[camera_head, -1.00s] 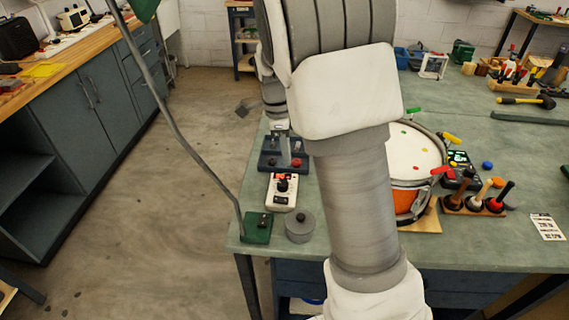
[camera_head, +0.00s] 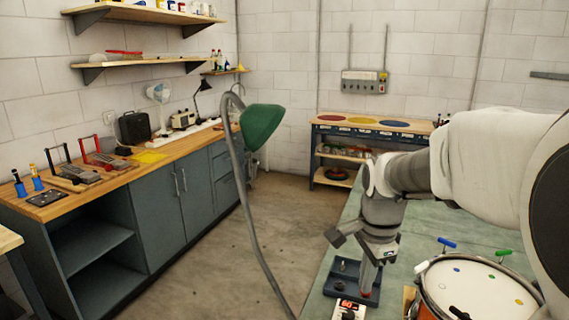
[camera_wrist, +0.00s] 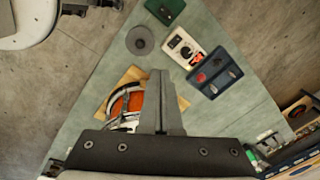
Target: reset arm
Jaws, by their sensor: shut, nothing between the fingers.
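My gripper (camera_head: 369,284) hangs from my arm on the right of the head view, fingers pointing down over the bench near a dark blue tray (camera_head: 342,284). In the wrist view my gripper (camera_wrist: 160,76) has its two fingers together with nothing between them. The drum (camera_head: 475,292), with a white head and orange shell, stands to the right of it. The drum also shows in the wrist view (camera_wrist: 122,103), partly hidden behind the fingers.
A white box with a dial (camera_wrist: 184,47), a grey round pot (camera_wrist: 140,40) and a green lamp base (camera_wrist: 165,8) stand near the tray. The green lamp shade (camera_head: 262,126) rises on a bent stem. Floor (camera_head: 215,265) is open left of the bench.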

